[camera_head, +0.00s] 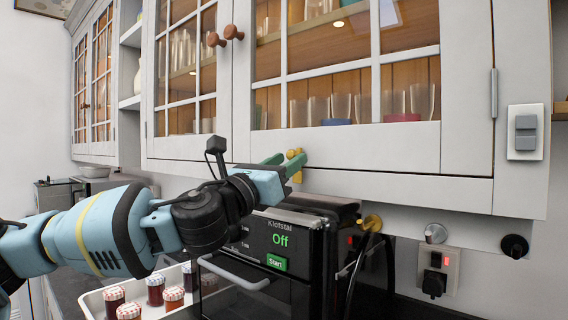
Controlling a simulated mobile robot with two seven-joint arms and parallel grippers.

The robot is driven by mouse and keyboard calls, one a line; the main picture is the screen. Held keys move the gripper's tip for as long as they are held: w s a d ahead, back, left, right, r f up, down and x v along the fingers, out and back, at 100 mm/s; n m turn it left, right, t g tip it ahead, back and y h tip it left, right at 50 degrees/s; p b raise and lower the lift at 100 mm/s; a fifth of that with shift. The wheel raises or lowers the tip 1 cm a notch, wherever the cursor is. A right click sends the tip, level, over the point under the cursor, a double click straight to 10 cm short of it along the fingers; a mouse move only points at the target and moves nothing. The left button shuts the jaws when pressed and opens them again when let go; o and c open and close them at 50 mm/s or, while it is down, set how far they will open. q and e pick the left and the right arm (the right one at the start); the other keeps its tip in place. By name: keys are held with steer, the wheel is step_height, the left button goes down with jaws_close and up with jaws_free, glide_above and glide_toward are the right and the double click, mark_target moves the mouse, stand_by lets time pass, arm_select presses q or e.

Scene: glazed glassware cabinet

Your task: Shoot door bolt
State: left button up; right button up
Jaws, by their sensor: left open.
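The glazed cabinet door (345,154) is white with wooden knobs and looks shut beside the left-hand glazed door (188,149). A small brass bolt (294,154) sits at the lower edge of the right-hand door. My left gripper (286,160) has green fingers and reaches up from the left to the bolt. Its jaws are open, with the fingertips right at the brass. Whether they touch it I cannot tell. The gripper hides part of the bolt and of the door's lower edge. My right gripper is not in view.
Below the cabinet stands a black oven (268,250) reading "Off", close under my left arm. A white tray (92,305) with several jars lies at lower left. A wall socket (438,275) with a plug and a grey switch (525,132) are at right.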

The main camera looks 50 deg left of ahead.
mark_target(290, 158)
arm_select(q)
steer(key=shift+s, duration=0.1)
steer(key=shift+s+a, duration=0.15)
steer(key=shift+s, duration=0.4)
steer(key=shift+s+d+f+p, duration=0.2)
steer(key=shift+s+f+p, duration=0.15)
steer(key=shift+s, duration=0.2)
steer(key=shift+s+d+f, duration=0.15)
steer(key=shift+s+f, duration=0.05)
steer(key=b+v, duration=0.2)
steer(key=v, duration=0.2)
steer(key=shift+s+f, duration=0.2)
steer(key=shift+s, duration=0.15)
